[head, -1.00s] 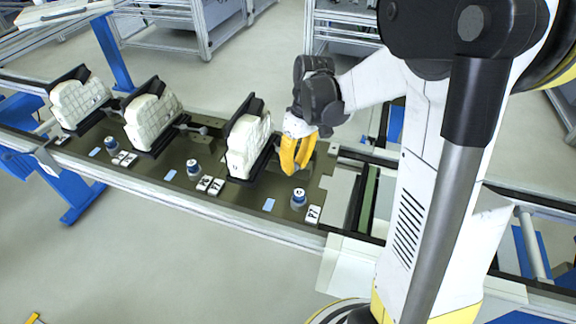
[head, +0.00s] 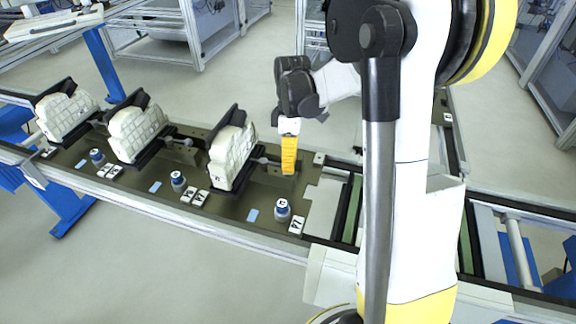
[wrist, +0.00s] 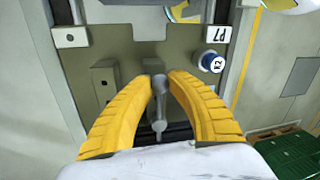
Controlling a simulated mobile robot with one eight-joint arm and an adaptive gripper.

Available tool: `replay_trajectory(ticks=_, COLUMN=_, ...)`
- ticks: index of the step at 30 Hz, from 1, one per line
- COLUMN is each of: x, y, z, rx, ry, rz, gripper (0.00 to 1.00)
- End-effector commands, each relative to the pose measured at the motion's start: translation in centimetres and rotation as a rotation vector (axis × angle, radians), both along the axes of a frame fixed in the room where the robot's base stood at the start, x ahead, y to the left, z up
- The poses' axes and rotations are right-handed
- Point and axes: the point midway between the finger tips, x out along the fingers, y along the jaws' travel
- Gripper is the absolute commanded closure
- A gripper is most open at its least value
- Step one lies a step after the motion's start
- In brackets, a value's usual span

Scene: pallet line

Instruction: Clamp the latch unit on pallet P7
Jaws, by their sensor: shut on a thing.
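My gripper (wrist: 160,80), with yellow fingers, is shut on the lever's knob end. In the head view my gripper (head: 289,170) hangs just right of the unit.
Several similar white units, such as one (head: 137,132), sit on pallets to the left. The conveyor's front rail (head: 200,229) borders the line. A grey block (wrist: 106,80) stands left of the lever.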

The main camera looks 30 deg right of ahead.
Motion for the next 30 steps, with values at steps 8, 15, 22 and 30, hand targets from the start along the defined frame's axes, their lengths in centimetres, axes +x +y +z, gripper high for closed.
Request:
replay_trajectory(ticks=8, x=0.1, y=-0.1, z=0.0, rx=-0.001, ry=-0.001, rz=0.025, gripper=1.0)
replay_trajectory(ticks=15, x=0.1, y=-0.2, z=0.0, rx=-0.001, ry=0.0, rz=0.024, gripper=1.0)
replay_trajectory(ticks=22, x=0.1, y=-0.1, z=0.0, rx=0.0, ry=0.0, rz=0.024, gripper=0.68)
replay_trajectory(ticks=30, x=0.3, y=-0.2, z=1.0, rx=0.0, ry=0.0, rz=0.024, gripper=0.68)
